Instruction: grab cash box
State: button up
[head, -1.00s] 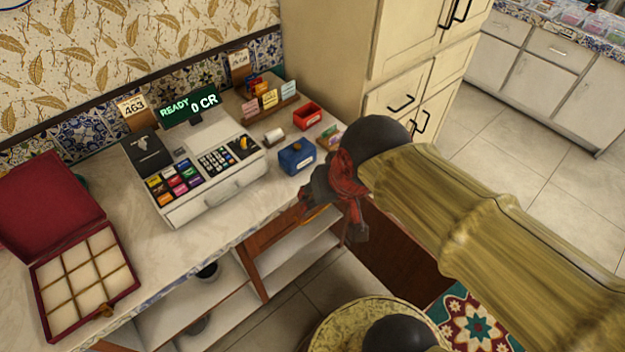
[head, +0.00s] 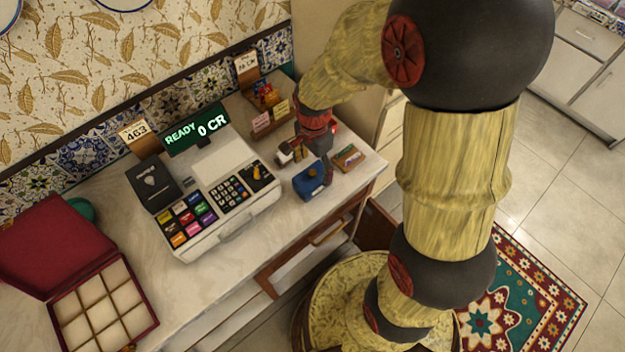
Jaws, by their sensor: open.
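A small blue box (head: 311,186) with a brown knob on top stands on the counter, right of the cash register; it looks like the cash box. My gripper (head: 306,158) points down just behind and above it, with its jaws open. One dark finger seems to hang close to the box's top edge; I cannot tell whether they touch. The gripper hides part of the counter behind the box.
The cash register (head: 225,190) stands left of the box. A card holder (head: 270,118) is behind my gripper, and a small wooden tray (head: 348,158) is to the right. An open red case (head: 100,310) lies at the left. The counter's front edge is near.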

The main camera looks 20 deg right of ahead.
aim_at(313, 180)
jog(key=f+b, duration=0.2)
jog(key=f, duration=0.5)
jog(key=shift+a, duration=0.2)
jog(key=shift+s, duration=0.1)
jog(key=shift+c, duration=0.5)
jog(key=c, duration=1.3)
